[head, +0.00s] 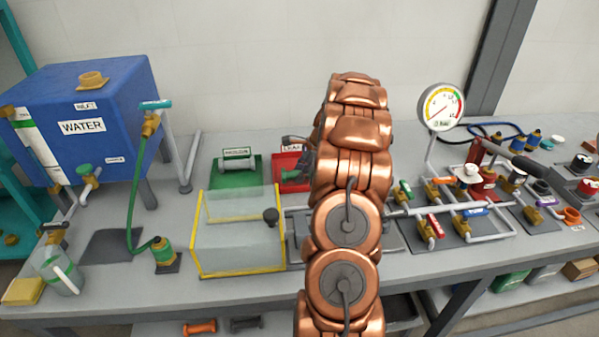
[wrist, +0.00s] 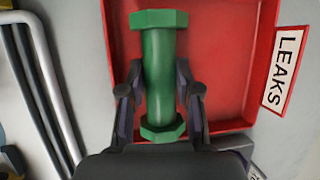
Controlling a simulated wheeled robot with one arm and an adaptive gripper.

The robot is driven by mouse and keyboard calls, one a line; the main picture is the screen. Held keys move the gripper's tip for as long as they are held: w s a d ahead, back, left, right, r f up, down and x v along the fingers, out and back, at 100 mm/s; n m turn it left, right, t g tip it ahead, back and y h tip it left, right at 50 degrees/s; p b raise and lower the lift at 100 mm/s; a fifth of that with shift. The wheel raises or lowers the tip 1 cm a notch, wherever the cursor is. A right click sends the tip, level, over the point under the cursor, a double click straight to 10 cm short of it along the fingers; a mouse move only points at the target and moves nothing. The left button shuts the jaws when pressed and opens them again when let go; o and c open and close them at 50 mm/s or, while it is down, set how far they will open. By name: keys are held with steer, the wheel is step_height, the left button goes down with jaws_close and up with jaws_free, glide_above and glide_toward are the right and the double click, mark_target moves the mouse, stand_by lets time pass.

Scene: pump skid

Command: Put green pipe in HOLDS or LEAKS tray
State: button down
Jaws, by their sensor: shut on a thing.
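The green pipe (wrist: 158,65), with a hexagonal flange at each end, is between the fingers of my gripper (wrist: 160,92), which is shut on it. In the wrist view the pipe is over the red LEAKS tray (wrist: 232,60); I cannot tell whether it touches the tray floor. In the head view the red tray (head: 284,160) is partly hidden behind my arm, and a bit of the green pipe (head: 290,174) shows there.
A clear box with yellow edges (head: 238,240) stands in front of the trays. A blue WATER tank (head: 95,115) is at the left. A gauge (head: 440,106) and valve pipework (head: 455,215) are at the right. Grey pipes (wrist: 40,85) run left of the red tray.

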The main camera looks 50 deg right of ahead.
steer(key=shift+a+f, duration=0.1)
steer(key=shift+f, duration=0.1)
stand_by(0.6)
steer(key=c, duration=0.7)
jaws_free()
steer(key=v, duration=1.2)
